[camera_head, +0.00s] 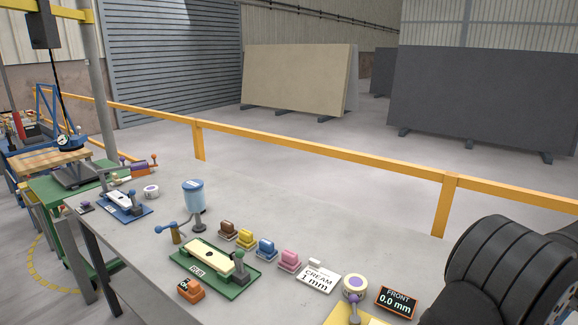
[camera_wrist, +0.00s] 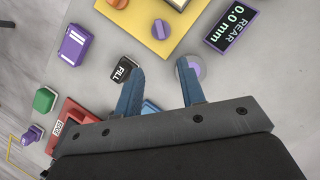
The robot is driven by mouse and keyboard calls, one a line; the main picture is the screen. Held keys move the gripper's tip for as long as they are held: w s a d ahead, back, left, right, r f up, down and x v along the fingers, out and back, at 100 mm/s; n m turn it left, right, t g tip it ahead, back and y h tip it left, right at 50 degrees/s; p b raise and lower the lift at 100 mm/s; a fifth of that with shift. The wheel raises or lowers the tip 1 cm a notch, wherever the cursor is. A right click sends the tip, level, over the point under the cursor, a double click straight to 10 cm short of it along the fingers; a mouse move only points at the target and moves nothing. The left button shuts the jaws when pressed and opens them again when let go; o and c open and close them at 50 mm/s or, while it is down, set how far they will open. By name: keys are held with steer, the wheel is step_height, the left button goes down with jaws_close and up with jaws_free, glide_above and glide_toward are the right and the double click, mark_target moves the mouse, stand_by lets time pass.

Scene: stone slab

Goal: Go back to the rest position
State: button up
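My gripper (camera_wrist: 160,82) shows only in the wrist view. Its two blue fingers stand apart, with bare grey slab between the tips, so it is open and empty. A round grey and purple piece (camera_wrist: 197,69) is partly hidden behind the right finger. In the head view my gripper is out of the picture; a thick black part, seemingly of my arm, fills the lower right corner. I cannot tell the gripper's height above the slab.
The grey slab (camera_head: 310,235) carries a green fixture (camera_head: 213,268), a blue fixture (camera_head: 124,207), a blue-lidded jar (camera_head: 193,195), several coloured blocks and a FRONT display (camera_head: 397,301). A REAR display (camera_wrist: 231,26) and a purple block (camera_wrist: 76,45) show in the wrist view. A yellow rail (camera_head: 320,153) runs behind.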

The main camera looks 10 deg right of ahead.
steer(key=x, duration=1.7)
steer(key=shift+r, duration=0.1)
steer(key=s+v, duration=0.1)
steer(key=v, duration=1.6)
steer(key=x, duration=1.1)
steer(key=w+x, duration=0.1)
steer(key=x, duration=0.5)
steer(key=shift+a+f, duration=0.15)
steer(key=shift+f, duration=0.1)
steer(key=shift+r+m, duration=0.15)
steer(key=shift+m, duration=0.35)
steer(key=m+t, duration=0.1)
steer(key=m, duration=0.2)
steer(key=shift+s+t, duration=0.15)
steer(key=shift+t, duration=0.15)
steer(key=m+t, duration=0.1)
steer(key=m, duration=0.2)
steer(key=m+t+h, duration=0.1)
steer(key=m, duration=0.1)
steer(key=shift+s+m, duration=0.1)
steer(key=shift+m, duration=0.3)
steer(key=v, duration=0.6)
steer(key=shift+r, duration=0.25)
steer(key=shift+o, duration=0.2)
